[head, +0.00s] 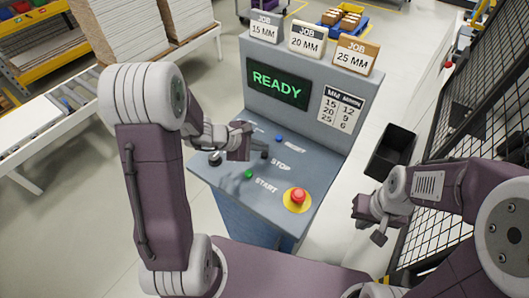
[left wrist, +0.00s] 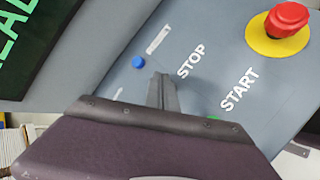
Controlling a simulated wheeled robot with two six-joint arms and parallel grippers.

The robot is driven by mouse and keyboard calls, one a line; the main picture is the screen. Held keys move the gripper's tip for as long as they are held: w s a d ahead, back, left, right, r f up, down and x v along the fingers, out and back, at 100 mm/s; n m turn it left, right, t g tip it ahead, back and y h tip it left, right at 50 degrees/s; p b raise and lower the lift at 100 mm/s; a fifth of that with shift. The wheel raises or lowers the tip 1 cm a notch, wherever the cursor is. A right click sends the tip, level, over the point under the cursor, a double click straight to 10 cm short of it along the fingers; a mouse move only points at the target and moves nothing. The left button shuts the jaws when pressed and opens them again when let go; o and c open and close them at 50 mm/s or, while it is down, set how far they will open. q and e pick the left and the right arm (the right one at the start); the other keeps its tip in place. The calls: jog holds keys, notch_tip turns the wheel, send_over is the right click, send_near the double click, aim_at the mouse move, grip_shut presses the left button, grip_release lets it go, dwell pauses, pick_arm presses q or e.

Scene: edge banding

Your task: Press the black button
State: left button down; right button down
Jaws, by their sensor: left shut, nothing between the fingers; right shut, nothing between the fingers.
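The console panel (head: 222,183) has a blue button (head: 279,138), a green button (head: 249,174) by START and a red emergency stop (head: 298,196) on a yellow disc. A small dark spot (head: 264,155) beside STOP looks like the black button, partly covered by my left fingertips. My left gripper (head: 263,146) is shut and empty, over the panel beside STOP. In the left wrist view its fingers (left wrist: 162,92) lie between the blue button (left wrist: 138,62) and the STOP label, and hide the black button. I cannot tell whether they touch it. My right gripper (head: 379,237) is shut and empty, right of the console.
The screen (head: 277,84) reads READY. A dark knob (head: 215,160) sits at the panel's left side. JOB cards (head: 307,39) stand on top of the console. A black bin (head: 392,150) and a mesh fence (head: 468,120) are at the right, a roller conveyor (head: 75,95) at the left.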

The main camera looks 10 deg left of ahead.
aim_at(262, 155)
pick_arm(q)
notch_tip(262, 155, up, 5)
jog(key=p, duration=0.4)
dwell(0.5)
dwell(0.4)
